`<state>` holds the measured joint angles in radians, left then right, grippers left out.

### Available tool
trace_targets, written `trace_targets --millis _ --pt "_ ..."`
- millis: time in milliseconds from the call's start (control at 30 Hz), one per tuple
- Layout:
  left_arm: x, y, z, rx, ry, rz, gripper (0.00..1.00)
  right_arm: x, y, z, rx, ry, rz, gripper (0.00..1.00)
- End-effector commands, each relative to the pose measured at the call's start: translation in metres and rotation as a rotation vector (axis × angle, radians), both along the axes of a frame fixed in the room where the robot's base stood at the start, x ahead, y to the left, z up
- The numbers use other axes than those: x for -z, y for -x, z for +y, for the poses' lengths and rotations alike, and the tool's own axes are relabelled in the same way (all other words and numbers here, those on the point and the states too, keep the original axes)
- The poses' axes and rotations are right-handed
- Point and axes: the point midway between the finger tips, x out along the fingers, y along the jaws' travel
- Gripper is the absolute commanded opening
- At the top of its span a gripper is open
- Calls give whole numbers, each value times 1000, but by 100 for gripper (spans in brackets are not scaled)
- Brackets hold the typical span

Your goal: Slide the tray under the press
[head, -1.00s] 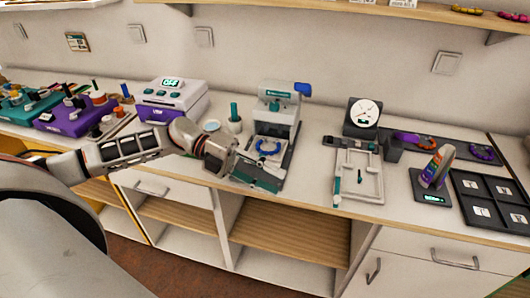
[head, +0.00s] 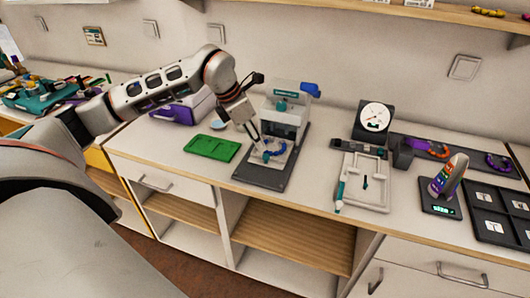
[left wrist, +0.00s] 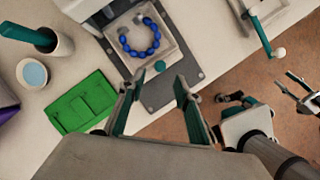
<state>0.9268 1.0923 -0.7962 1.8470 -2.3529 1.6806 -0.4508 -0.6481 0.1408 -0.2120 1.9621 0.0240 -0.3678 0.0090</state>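The press (head: 286,105) is a white machine with a blue lever on a dark base plate (head: 262,178). A small pale tray (head: 279,161) sits on that plate, at the press's front opening. It carries a ring of blue beads; in the left wrist view the tray (left wrist: 175,53) shows a teal knob on its near edge. The press head partly hides its back. My left gripper (head: 262,143) points down at the tray's front left. In the left wrist view its teal fingers (left wrist: 155,103) are apart with nothing between them, near the knob.
A green board (head: 211,148) lies left of the press; a cup with a teal stick (left wrist: 45,42) stands beside it. Right are a white frame fixture (head: 363,185), a dial (head: 375,117), and a dark compartment tray (head: 497,208). Parts of my other arm show in the left wrist view.

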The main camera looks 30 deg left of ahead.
Motion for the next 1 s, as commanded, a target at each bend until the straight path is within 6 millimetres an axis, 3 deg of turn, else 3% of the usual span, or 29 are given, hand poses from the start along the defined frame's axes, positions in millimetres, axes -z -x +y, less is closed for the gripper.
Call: trace_targets --millis 200,400,767,800,900,1000 --pt "34 -11 -8 0 4 4 33 3 1 0 -1 1 2 40" --pt "55 -19 -12 0 4 2 33 2 0 0 -1 2 0 40" --pt "61 -21 -14 -1 4 1 33 1 -1 0 -1 2 -3 40" --pt "61 -21 -14 -1 4 1 30 1 -1 0 0 3 -3 40" --pt "61 -21 -14 -1 4 1 4 1 -1 0 0 3 -3 40" --pt "61 -21 -14 -1 4 1 0 1 -1 0 0 3 -3 40"
